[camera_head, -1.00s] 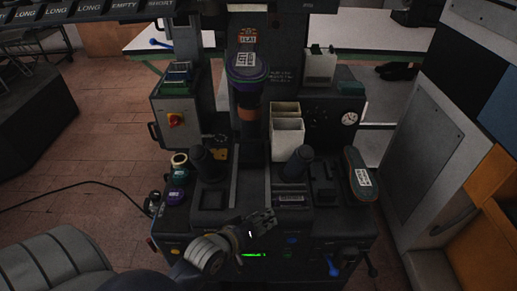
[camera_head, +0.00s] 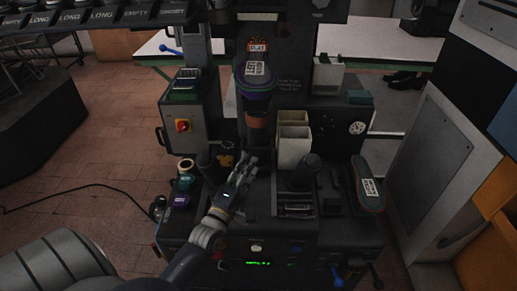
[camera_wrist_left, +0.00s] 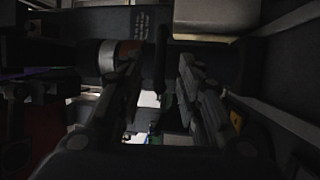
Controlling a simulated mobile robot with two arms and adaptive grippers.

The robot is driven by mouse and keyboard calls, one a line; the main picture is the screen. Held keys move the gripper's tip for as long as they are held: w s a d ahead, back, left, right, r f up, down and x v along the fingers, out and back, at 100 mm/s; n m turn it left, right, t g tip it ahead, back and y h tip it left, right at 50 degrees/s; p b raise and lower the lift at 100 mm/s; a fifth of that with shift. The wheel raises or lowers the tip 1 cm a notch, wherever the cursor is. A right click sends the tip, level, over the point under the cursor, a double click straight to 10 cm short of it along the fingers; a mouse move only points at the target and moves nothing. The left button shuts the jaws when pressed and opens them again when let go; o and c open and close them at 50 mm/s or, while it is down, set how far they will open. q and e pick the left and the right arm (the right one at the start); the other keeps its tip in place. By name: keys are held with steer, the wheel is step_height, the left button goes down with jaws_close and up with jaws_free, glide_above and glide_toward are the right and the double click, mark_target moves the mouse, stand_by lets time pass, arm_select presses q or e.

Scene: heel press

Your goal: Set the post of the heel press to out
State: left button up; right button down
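The heel press is the dark machine in the middle of the head view. Its central upright part has an orange band (camera_head: 257,123) below a purple-rimmed head (camera_head: 254,78) with a white label. I cannot tell for certain which part is the post or how it is set. A banded dark cylinder (camera_wrist_left: 131,54) crosses the left wrist view, beyond the fingers. My left gripper (camera_head: 246,163) is over the press bed, just below the orange-banded part. In the left wrist view its two fingers (camera_wrist_left: 160,92) stand apart with nothing clearly held. My right gripper does not show.
Black cylinders stand at the left (camera_head: 207,163) and right (camera_head: 304,171) of the bed. White bins (camera_head: 293,152) stand behind it. A shoe (camera_head: 368,185) lies at the right. A box with a red knob (camera_head: 183,126) stands at the left.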

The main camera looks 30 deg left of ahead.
mark_target(259, 149)
arm_select(q)
steer(key=x, duration=0.8)
steer(key=shift+d+f, duration=0.1)
steer(key=shift+c, duration=0.3)
jaws_close()
